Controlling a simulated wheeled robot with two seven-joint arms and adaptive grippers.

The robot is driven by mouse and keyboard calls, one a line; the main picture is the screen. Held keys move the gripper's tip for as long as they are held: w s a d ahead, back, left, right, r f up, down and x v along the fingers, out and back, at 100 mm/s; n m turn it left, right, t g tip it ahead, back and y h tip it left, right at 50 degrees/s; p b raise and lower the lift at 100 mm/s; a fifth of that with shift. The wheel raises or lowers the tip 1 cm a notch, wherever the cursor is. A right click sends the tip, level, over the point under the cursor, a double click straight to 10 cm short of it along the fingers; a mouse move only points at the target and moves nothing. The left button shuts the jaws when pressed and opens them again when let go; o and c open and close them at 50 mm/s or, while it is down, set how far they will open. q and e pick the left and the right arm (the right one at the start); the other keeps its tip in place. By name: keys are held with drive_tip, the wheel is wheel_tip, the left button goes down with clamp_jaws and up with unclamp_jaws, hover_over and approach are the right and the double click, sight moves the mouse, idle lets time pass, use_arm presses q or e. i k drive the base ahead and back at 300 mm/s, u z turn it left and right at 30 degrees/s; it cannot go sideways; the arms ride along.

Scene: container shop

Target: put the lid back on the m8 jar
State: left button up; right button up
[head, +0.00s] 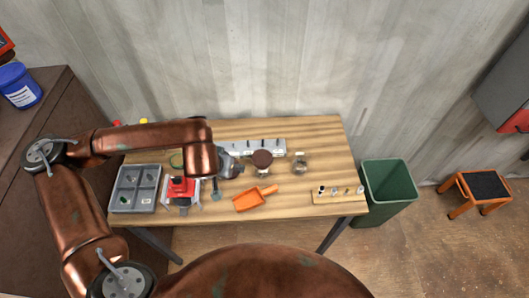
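A clear glass jar (300,164) stands on the right half of the wooden table, and no lid shows on it. A dark brown round lid (262,158) shows just left of it, with something pale and glassy under it. I cannot tell whether it sits on a second jar or is held. No label is readable, so I cannot tell which is the m8 jar. My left gripper (232,166) is over the table, left of the brown lid. Its fingers are too small and partly hidden to show whether they are open or touch anything. My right gripper is not in view.
A grey divided tray (136,188) and a red device (181,188) are at the left. An orange scoop (250,199) lies at the front. A wooden block with small parts (338,197) is at front right. A pale strip (275,147) lies behind. A green bin (389,187) stands right of the table.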

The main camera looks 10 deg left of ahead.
sight(302, 156)
drive_tip(key=z, duration=2.95)
drive_tip(key=k, duration=1.2)
drive_tip(key=u, duration=1.9)
